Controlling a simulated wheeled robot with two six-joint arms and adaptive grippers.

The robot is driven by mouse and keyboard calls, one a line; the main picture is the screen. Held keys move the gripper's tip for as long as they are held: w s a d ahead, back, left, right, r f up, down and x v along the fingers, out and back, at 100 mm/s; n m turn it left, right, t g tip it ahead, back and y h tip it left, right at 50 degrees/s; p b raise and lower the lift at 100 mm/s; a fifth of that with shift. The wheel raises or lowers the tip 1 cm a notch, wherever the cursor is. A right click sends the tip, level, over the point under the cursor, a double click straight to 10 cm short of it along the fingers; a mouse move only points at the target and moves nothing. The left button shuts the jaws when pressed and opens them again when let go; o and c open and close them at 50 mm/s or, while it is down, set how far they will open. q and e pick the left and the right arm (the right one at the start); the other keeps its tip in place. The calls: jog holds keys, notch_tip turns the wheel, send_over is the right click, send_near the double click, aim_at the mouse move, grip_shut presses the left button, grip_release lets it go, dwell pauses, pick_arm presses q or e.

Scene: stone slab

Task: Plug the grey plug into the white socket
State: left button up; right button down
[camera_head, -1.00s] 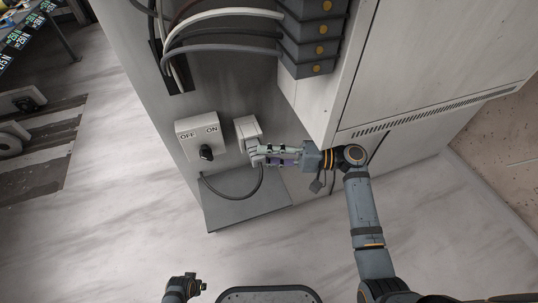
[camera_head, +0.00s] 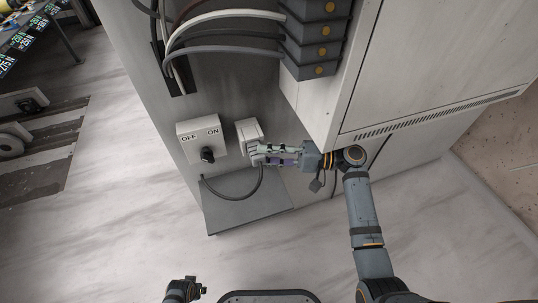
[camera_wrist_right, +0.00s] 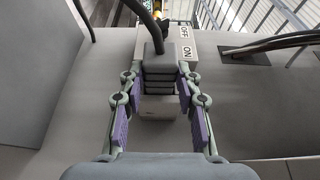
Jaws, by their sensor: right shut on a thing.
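The white socket (camera_head: 249,129) is on the grey cabinet panel, just right of the OFF/ON switch box. In the right wrist view, its pale body (camera_wrist_right: 158,106) shows below the plug. The grey plug (camera_wrist_right: 158,72) is ribbed, with a dark cable from its top. My right gripper (camera_head: 256,154) is shut on it; in the wrist view the fingertips (camera_wrist_right: 158,84) press its two sides. The plug is up against the socket, but I cannot tell how far it is in. My left gripper (camera_head: 196,288) is low in the head view, far from the socket; its jaws are unclear.
The switch box (camera_head: 201,140) has a black knob close to the socket. The plug's cable (camera_head: 228,197) loops over a grey ledge (camera_head: 245,208). A white cabinet (camera_head: 400,75) juts out right of my right gripper. Thick cables run above.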

jog(key=c, duration=0.8)
grip_release()
jog(key=shift+c, duration=0.2)
jog(key=s+d+p, duration=0.3)
jog(key=s+p, duration=0.2)
jog(key=s, duration=0.4)
jog(key=shift+s, duration=0.35)
jog(key=d, duration=1.2)
jog(key=shift+s, duration=0.45)
